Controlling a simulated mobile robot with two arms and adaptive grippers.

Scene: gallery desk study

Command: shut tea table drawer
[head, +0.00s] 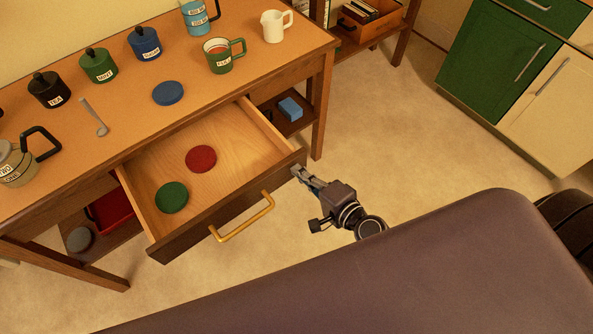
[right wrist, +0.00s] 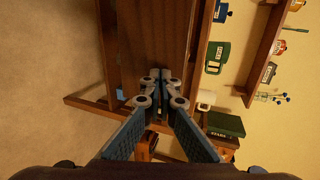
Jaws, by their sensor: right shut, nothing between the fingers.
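The tea table drawer (head: 225,165) is pulled well out of the wooden tea table (head: 205,115). Its dark front panel (head: 200,232) carries a brass bar handle (head: 245,222). A red disc (head: 201,159) and a green disc (head: 172,197) lie flat inside it. My right gripper (head: 298,172) is shut and empty at the right end of the drawer front, off to the right of the handle. Whether its tips touch the panel I cannot tell. In the right wrist view the shut fingertips (right wrist: 158,78) point at a brown wooden panel (right wrist: 150,40). My left gripper is not in view.
Canisters (head: 98,64), a green mug (head: 223,56), a white jug (head: 276,26), a teapot (head: 18,160) and a spoon (head: 95,118) stand or lie on the tabletop. A blue block (head: 290,108) sits on the lower shelf. Floor right of the table is clear up to green cabinets (head: 495,60).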

